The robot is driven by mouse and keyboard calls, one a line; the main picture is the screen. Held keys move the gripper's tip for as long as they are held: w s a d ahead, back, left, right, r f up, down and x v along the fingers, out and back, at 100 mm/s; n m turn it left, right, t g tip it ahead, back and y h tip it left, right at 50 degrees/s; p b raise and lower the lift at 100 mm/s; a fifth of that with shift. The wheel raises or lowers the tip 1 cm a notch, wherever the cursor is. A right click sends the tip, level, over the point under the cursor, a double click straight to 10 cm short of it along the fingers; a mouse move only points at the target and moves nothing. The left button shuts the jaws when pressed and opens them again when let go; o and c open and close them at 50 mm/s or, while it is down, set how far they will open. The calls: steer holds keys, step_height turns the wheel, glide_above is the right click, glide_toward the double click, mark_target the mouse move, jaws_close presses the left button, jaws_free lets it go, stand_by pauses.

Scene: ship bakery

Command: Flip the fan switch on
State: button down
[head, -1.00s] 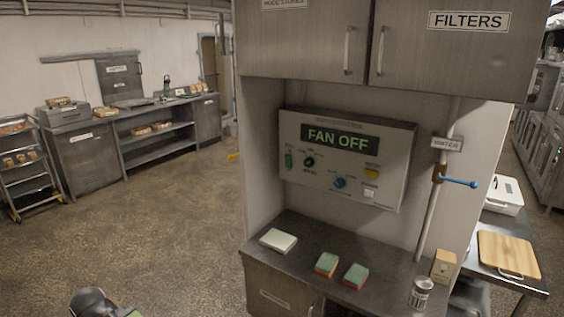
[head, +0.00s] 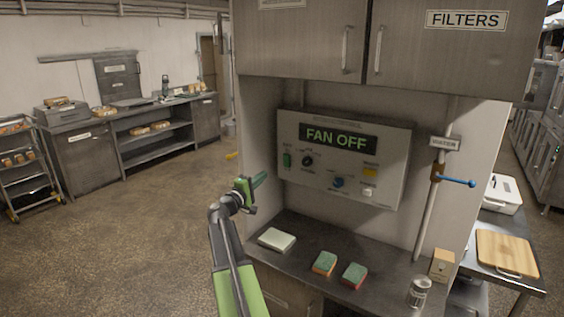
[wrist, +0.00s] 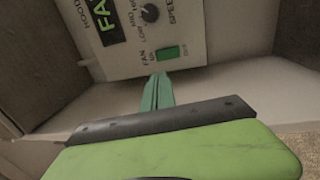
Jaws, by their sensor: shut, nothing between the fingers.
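The control panel (head: 342,190) hangs on the back wall of the alcove, and its display (head: 338,138) reads "FAN OFF". The green fan switch (head: 287,160) is at the panel's left side. It also shows in the wrist view (wrist: 167,53), beside the "FAN" label. My gripper (head: 260,180) is in front of and a little left of the panel, below the switch's height in the picture. In the wrist view its shut green fingers (wrist: 158,90) point at the panel, with the tips just under the switch. The tips look apart from it, but the exact gap is hard to tell.
Below, the counter (head: 310,250) holds a pale block (head: 277,239) and two sponges (head: 324,263). Cabinets (head: 450,50) overhang above.

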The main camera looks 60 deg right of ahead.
mark_target(285, 157)
steer(key=d, duration=0.4)
steer(key=d+r+p, duration=0.1)
steer(key=d, duration=0.4)
steer(key=d+p, duration=0.1)
steer(key=d, duration=0.3)
steer(key=shift+d+r, duration=0.15)
steer(key=shift+r, duration=0.25)
steer(key=shift+d, duration=0.25)
